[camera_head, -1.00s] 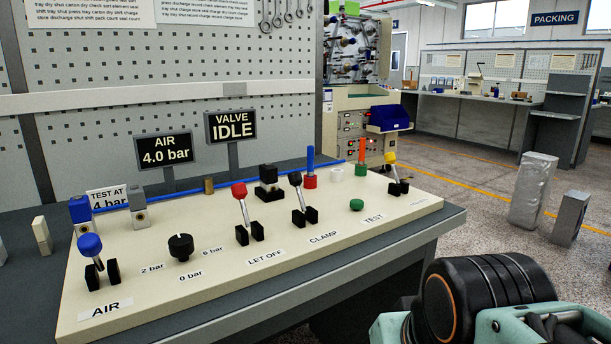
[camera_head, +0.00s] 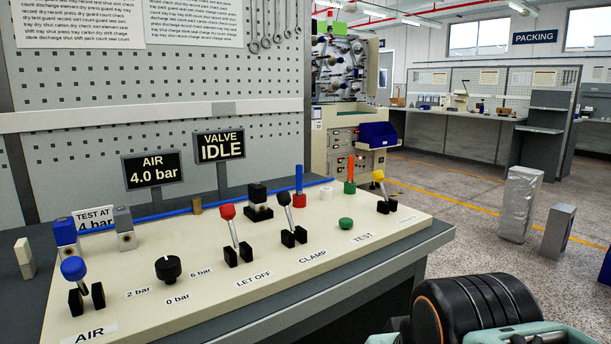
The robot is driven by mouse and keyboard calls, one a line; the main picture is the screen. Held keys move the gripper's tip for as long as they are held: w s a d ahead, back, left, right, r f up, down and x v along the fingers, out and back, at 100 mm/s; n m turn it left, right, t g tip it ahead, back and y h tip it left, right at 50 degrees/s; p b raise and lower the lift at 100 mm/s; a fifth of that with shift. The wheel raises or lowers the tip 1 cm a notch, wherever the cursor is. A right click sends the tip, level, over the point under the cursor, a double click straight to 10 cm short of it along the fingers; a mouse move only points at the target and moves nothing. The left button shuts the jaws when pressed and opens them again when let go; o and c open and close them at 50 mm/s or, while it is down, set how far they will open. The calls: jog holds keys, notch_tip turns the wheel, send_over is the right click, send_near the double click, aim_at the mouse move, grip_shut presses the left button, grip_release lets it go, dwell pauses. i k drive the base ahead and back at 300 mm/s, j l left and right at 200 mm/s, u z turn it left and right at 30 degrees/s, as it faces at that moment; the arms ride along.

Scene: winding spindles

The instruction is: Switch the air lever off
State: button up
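The air lever (camera_head: 74,271) has a blue ball knob and stands between two black brackets at the front left of the cream panel (camera_head: 210,310), behind the AIR label (camera_head: 90,334). Its knob leans a little to the left. The AIR display (camera_head: 153,170) behind the panel reads 4.0 bar. My arm shows at the bottom right, with a black and teal joint, well to the right of the lever. My gripper is out of view.
A black dial (camera_head: 168,268), a red LET OFF lever (camera_head: 229,215), a black CLAMP lever (camera_head: 286,202), a green TEST button (camera_head: 346,223) and a yellow-knobbed lever (camera_head: 379,178) stand on the panel. The VALVE display (camera_head: 219,146) reads IDLE. Space above the panel front is clear.

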aim_at(74, 269)
jog(key=u, duration=0.5)
jog(key=j+u, duration=0.15)
jog(key=u, duration=0.85)
